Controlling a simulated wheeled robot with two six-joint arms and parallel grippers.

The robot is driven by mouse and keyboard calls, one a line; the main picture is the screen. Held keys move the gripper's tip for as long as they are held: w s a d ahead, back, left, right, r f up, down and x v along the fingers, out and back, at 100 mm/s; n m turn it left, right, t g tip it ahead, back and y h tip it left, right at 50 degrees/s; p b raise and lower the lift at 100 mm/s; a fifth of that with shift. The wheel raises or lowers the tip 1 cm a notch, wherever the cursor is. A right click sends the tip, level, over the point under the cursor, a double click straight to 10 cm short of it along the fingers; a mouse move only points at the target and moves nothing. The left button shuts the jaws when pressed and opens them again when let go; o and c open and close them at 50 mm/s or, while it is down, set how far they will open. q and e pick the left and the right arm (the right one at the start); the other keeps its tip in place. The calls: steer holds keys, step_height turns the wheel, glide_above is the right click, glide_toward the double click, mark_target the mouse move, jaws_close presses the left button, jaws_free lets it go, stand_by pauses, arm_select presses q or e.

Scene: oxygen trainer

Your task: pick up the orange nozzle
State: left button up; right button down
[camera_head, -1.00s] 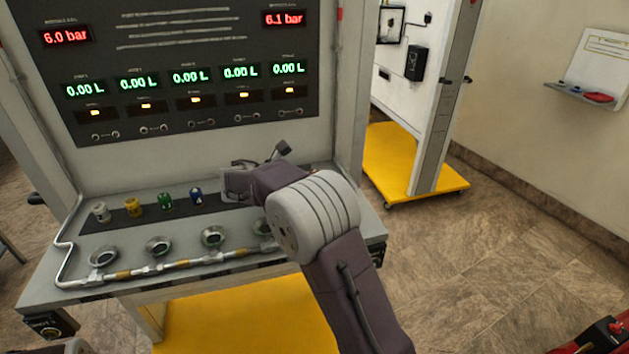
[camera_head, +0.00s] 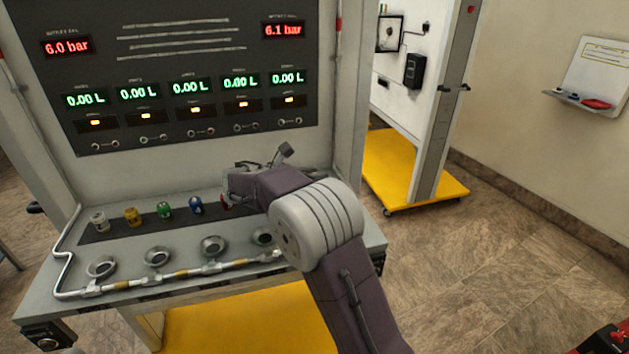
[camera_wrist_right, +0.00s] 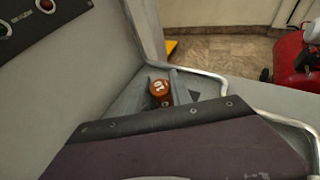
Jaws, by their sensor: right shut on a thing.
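The orange nozzle (camera_wrist_right: 158,88) has a pale mark on its top and sits between the two fingers of my right gripper (camera_wrist_right: 161,87) in the wrist view. The right gripper is shut on it. In the head view the right gripper (camera_head: 233,190) is over the right part of the bench's dark strip, and a small reddish-orange bit of the nozzle (camera_head: 227,200) shows at its fingers. Most of the nozzle is hidden there by the gripper and wrist. My left gripper is not in view.
White (camera_head: 98,221), yellow (camera_head: 132,216), green (camera_head: 164,210) and blue (camera_head: 196,205) nozzles stand on the strip to the left. Several round metal cups (camera_head: 158,257) and a pipe (camera_head: 200,271) run along the bench front. The display panel (camera_head: 190,60) rises behind.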

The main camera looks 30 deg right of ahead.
step_height(320, 180, up, 2)
steer(key=shift+r, duration=0.2)
steer(key=s+a+r+p, duration=0.1)
steer(key=s+a+r, duration=0.5)
steer(key=s+a, duration=0.2)
steer(key=shift+s+r+p, duration=0.2)
steer(key=shift+r+p, duration=0.1)
steer(key=shift+r, duration=0.1)
steer(key=shift+a, duration=0.1)
